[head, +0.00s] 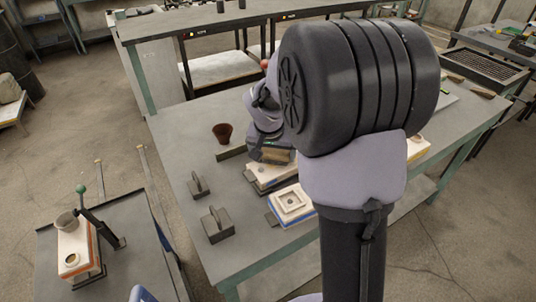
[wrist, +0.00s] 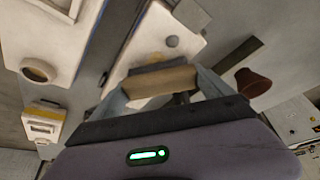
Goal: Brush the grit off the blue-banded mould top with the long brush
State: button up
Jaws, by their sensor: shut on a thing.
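The blue-banded mould (head: 290,222) lies on the bench in the head view, with a pale top and a raised square frame. Any grit on its top is too small to tell. My gripper (head: 268,146) is behind it, over another pale mould (head: 266,182). The gripper is shut on the long brush (head: 274,156), whose tan wooden body shows below it. In the wrist view the brush (wrist: 160,82) lies across between my fingers, above a pale surface with a grey knob. Its bristles are not clear. It appears apart from the blue-banded mould.
A brown-red cup (head: 222,133) stands at the back left of the bench. Two grey handled blocks (head: 216,224) stand at the left. A yellow-banded mould (head: 417,149) is right of my arm. A lower cart (head: 140,222) holds an orange-banded mould (head: 75,250).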

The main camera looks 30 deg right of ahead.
jog(key=shift+d+f+p, duration=0.1)
jog(key=shift+d+p, duration=0.35)
jog(key=shift+d, duration=2)
jog(key=shift+w+d+p, duration=0.1)
jog(key=shift+d+p, duration=0.35)
jog(key=shift+d, duration=0.6)
jog(key=shift+d+r, duration=0.2)
jog(key=shift+d, duration=0.15)
jog(key=shift+c, duration=0.7)
jog(key=shift+d, duration=0.3)
jog(key=c, duration=0.3)
notch_tip(320, 180, up, 6)
jog(key=p, duration=0.4)
jog(key=shift+d+f+p, duration=0.1)
jog(key=shift+p, duration=0.25)
notch_tip(320, 180, up, 3)
jog(key=shift+p, duration=1.15)
